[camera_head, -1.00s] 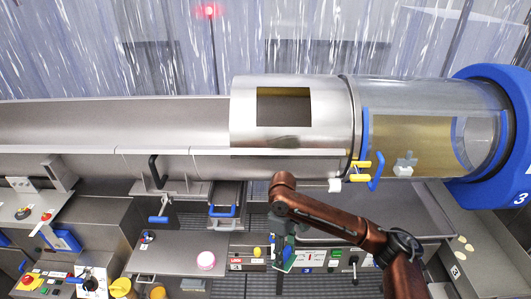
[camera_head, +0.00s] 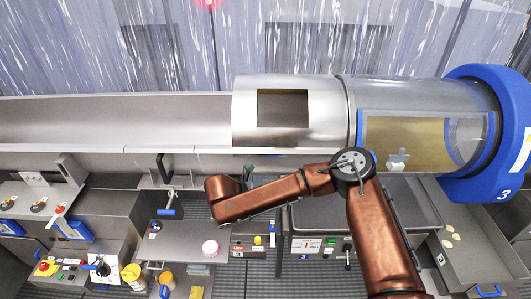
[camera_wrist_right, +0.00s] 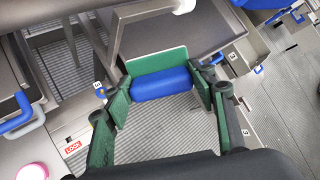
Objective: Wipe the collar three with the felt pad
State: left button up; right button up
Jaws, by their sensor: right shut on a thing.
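In the head view, the collar three (camera_head: 481,92) is the thick blue ring marked 3 around the right end of the clear drum. In the right wrist view, the felt pad (camera_wrist_right: 157,60) is a green slab with a blue block handle (camera_wrist_right: 162,83). My right gripper (camera_wrist_right: 163,92) is shut on the handle, its green-lined fingers on either side. The pad is in the air, well to the left of the collar. In the head view my right forearm points left, and the gripper and pad cannot be clearly made out. My left gripper is not in view.
The clear drum (camera_head: 440,125) lies left of the collar, beside a steel drum section (camera_head: 330,100). A tray (camera_head: 415,205) sits below it. A pink-white disc (camera_head: 210,247) and orange-lidded jars (camera_head: 131,274) are at the lower left. Steel counters with buttons line the front.

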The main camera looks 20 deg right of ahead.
jog(key=r+n+t+p, duration=0.1)
jog(key=r+n+t, duration=0.1)
jog(key=w+r+n+t+y+p, duration=0.1)
jog(key=r+n+t, duration=0.1)
jog(key=w+r+n+t+y+p, duration=0.1)
jog(key=r+n+t, duration=0.1)
jog(key=n, duration=0.1)
jog(key=shift+a+r+t, duration=0.2)
jog(key=shift+a+t, duration=0.05)
jog(key=shift+t, duration=0.05)
notch_tip(320, 180, up, 8)
jog(key=w+a+n+t+y+p, duration=0.1)
jog(key=n+t+y+p, duration=0.2)
jog(key=n+t+p, duration=0.1)
jog(key=b+x, duration=0.1)
jog(key=x, duration=0.1)
jog(key=b+x, duration=0.2)
jog(key=a+b+x, duration=0.1)
jog(key=b+x, duration=0.1)
jog(key=shift+w+r, duration=0.3)
jog(key=shift+w, duration=0.05)
jog(key=shift+w+d+f, duration=0.1)
jog(key=shift+w+d, duration=0.05)
jog(key=shift+w, duration=0.2)
jog(key=shift+d, duration=0.15)
jog(key=shift+s+d+p, duration=0.3)
jog(key=shift+d+p, duration=0.4)
jog(key=shift+d, duration=0.25)
